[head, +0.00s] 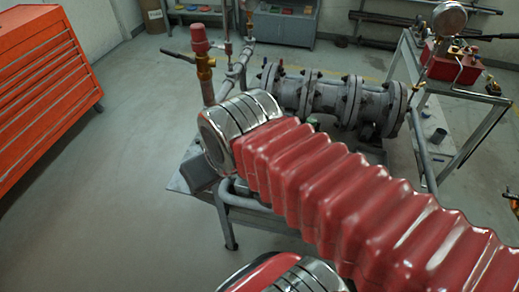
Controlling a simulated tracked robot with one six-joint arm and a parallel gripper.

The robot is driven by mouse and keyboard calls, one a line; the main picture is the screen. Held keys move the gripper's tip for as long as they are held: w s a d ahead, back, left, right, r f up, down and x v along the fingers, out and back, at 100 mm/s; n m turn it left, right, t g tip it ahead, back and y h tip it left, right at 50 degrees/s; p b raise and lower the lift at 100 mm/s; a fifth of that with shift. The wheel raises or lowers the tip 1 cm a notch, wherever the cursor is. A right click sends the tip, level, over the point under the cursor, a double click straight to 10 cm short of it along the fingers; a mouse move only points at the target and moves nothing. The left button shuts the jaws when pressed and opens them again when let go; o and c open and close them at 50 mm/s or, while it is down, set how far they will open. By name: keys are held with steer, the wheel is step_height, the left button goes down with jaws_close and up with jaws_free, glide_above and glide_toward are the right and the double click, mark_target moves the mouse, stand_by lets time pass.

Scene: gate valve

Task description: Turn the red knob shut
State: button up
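A red knob (199,38) sits on top of a brass valve body (205,68), at the upper left of the middle in the head view. The valve stands upright on a short pipe, and a dark lever sticks out to its left. The lower part of this pipe is hidden behind my arm. My arm, with red bellows and shiny metal rings, crosses the picture from the lower right towards the valve. My gripper does not show, so I cannot tell how it stands to the knob.
A grey flanged pipe assembly (331,96) lies behind my arm on a low stand. A metal-framed table (462,92) with a red pump and gauge (449,20) stands at right. An orange cabinet (38,85) stands at left. The floor (125,170) between the cabinet and stand is clear.

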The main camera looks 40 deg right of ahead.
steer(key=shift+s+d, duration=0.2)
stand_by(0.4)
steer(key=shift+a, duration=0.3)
